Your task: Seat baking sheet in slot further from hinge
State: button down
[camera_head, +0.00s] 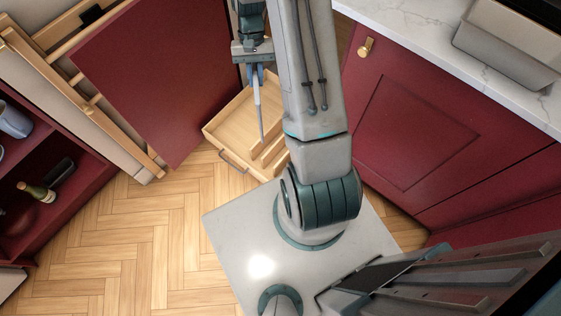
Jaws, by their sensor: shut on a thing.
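My gripper (256,72) is at the upper middle, pointing down, and is shut on the baking sheet (260,108). The sheet is thin and grey, seen nearly edge-on, and hangs roughly upright below the fingers. It is over a light wooden pull-out tray (222,128) with upright wooden dividers (268,152) that form slots. The sheet's lower end shows near the dividers; I cannot tell whether it is inside a slot or above it. My arm hides the tray's right side, and no hinge is clearly visible.
An open red door (160,75) stands left of the tray. A shelf with a bottle (38,192) is at the far left. A red cabinet (425,130) under a white marble counter (420,38) is at the right. Wooden floor (140,235) is clear at lower left.

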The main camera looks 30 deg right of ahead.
jog(key=s+d+f+m+b, duration=0.2)
jog(key=f+m+b, duration=0.1)
jog(key=f+b, duration=0.4)
jog(key=s+d+f+m+t+y+b, duration=0.1)
jog(key=s+d+f+m+b, duration=0.1)
jog(key=f+b, duration=0.5)
jog(key=s+d+f+m+t+y+b, duration=0.1)
jog(key=s+d+f+m+b, duration=0.1)
jog(key=f+b, duration=0.6)
notch_tip(320, 180, down, 5)
jog(key=shift+d+r+m, duration=0.1)
jog(key=shift+d+m, duration=0.45)
jog(key=shift+m, duration=0.45)
jog(key=shift+f, duration=0.2)
jog(key=c, duration=1.4)
grip_release()
